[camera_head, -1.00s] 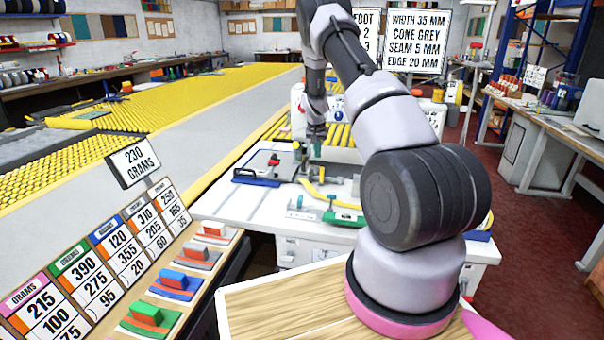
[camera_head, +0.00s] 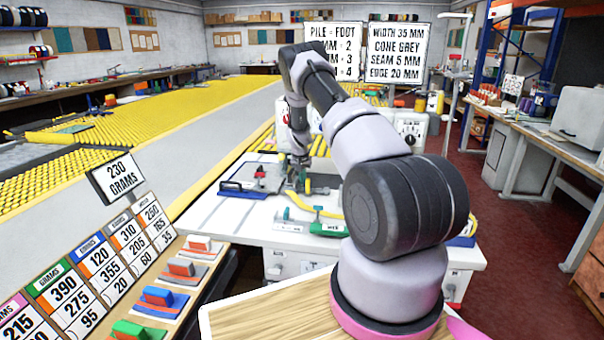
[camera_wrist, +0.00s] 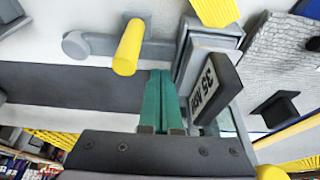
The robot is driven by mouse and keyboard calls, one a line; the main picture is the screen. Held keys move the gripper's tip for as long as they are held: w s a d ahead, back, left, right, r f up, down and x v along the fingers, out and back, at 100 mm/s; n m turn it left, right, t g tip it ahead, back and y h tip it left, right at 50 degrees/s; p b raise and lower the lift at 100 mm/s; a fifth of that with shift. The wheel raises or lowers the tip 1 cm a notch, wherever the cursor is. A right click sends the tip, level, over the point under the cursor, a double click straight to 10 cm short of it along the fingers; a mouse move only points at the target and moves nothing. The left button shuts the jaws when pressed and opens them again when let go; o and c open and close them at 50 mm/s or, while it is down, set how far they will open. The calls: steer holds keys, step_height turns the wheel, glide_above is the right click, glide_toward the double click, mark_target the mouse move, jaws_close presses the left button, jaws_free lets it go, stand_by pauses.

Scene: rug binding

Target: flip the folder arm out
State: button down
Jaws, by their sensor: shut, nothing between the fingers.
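In the wrist view, a grey bar (camera_wrist: 93,45) with a rounded end carries an upright yellow knob (camera_wrist: 128,47); it looks like the folder arm. My gripper (camera_wrist: 166,75) has its teal fingers together, with nothing between them. Its tips lie just right of and below the yellow knob in the picture; I cannot tell whether they touch the bar. A dark block with a white printed label (camera_wrist: 212,92) stands tilted right beside the fingers. In the head view, my gripper (camera_head: 301,161) is low over the white machine table (camera_head: 245,215), and the small parts there are partly hidden.
A blue-edged black fixture (camera_head: 250,185) lies left of my gripper on the table. A green-based clamp (camera_head: 320,226) and a curved yellow strip (camera_head: 328,206) lie in front. The sewing machine body (camera_head: 408,128) stands behind my arm.

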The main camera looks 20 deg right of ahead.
mark_target(306, 202)
steer(key=shift+x, duration=1.15)
steer(key=shift+s+a+n, duration=0.35)
steer(key=shift+s+n, duration=0.05)
steer(key=shift+n, duration=0.2)
steer(key=shift+s+a+n+y, duration=0.35)
steer(key=shift+s+n+y, duration=0.05)
steer(key=shift+s+n, duration=0.2)
steer(key=shift+s+a+n+t+y, duration=0.15)
steer(key=shift+s+a+n+y, duration=0.2)
steer(key=shift+s+n, duration=0.55)
steer(key=shift+s+a+n+t+y, duration=0.15)
steer(key=shift+s+a+n+y, duration=0.15)
steer(key=shift+s+n, duration=0.6)
steer(key=shift+s+a+n+y, duration=0.15)
steer(key=shift+s+n+y, duration=0.2)
steer(key=shift+s+n, duration=0.75)
steer(key=shift+s+n+y, duration=0.4)
steer(key=shift+s+n, duration=0.4)
steer(key=shift+n, duration=0.6)
steer(key=shift+s, duration=0.7)
